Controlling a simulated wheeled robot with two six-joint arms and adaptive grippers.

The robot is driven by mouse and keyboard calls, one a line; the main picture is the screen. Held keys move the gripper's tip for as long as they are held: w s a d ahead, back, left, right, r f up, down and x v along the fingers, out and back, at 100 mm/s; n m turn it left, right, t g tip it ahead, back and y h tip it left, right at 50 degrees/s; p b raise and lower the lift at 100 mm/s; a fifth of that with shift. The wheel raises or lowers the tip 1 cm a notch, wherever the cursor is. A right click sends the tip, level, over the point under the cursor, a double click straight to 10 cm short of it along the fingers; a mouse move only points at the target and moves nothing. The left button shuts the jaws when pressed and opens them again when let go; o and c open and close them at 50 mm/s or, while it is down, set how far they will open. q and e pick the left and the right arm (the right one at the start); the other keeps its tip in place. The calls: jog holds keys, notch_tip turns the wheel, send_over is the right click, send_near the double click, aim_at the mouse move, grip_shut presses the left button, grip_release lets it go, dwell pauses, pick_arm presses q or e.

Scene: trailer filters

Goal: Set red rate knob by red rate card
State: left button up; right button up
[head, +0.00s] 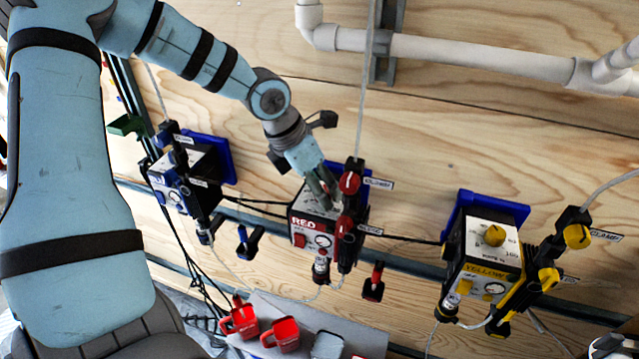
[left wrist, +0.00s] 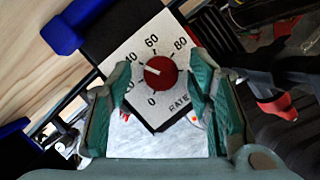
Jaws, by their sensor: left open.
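The red pump unit (head: 308,222), marked RED, is on the wooden wall in the middle of the head view. Its red rate knob (left wrist: 161,72) sits on a white dial plate (left wrist: 142,50) with 0, 40, 60 and 80 readable. The knob's white mark points left, on the low side of 40. My left gripper (head: 325,196) is over the dial in the head view. In the left wrist view its green fingers (left wrist: 160,98) stand open on both sides of the knob, apparently not touching it. I cannot identify a readable red rate card.
A blue unit (head: 182,180) is to the left and a yellow unit (head: 488,262) to the right. A red valve handle (head: 349,183) stands right beside my left gripper. Red mugs (head: 281,334) are on a grey surface below. White pipe (head: 450,53) runs above.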

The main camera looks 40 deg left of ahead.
pick_arm(q)
jog(key=shift+s+r, duration=0.1)
jog(key=shift+s, duration=0.15)
jog(key=c, duration=0.3)
grip_shut()
pick_arm(e)
jog(key=shift+s+a, duration=0.1)
jog(key=shift+s, duration=0.2)
